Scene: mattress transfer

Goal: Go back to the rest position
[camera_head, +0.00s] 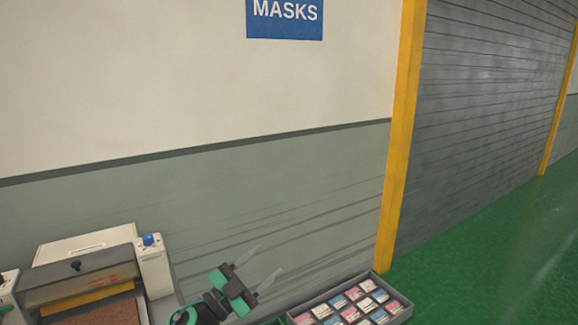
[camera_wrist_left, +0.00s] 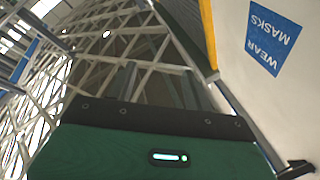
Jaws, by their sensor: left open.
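My left gripper (camera_head: 271,258) is in the lower middle of the head view, in front of the grey-green lower wall. Its two pale fingers are spread apart, pointing up and to the right, with nothing between them. It is at the left of a grey tray (camera_head: 300,311) of small packs and right of a machine. My right gripper is in neither view.
The tray holds several pink, white and blue packs (camera_head: 352,293). A machine (camera_head: 80,280) with a blue knob stands at lower left. A yellow post (camera_head: 400,140) borders a grey shutter (camera_head: 485,110). Green floor (camera_head: 500,250) is clear at right. A blue masks sign (camera_wrist_left: 273,37) is on the wall.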

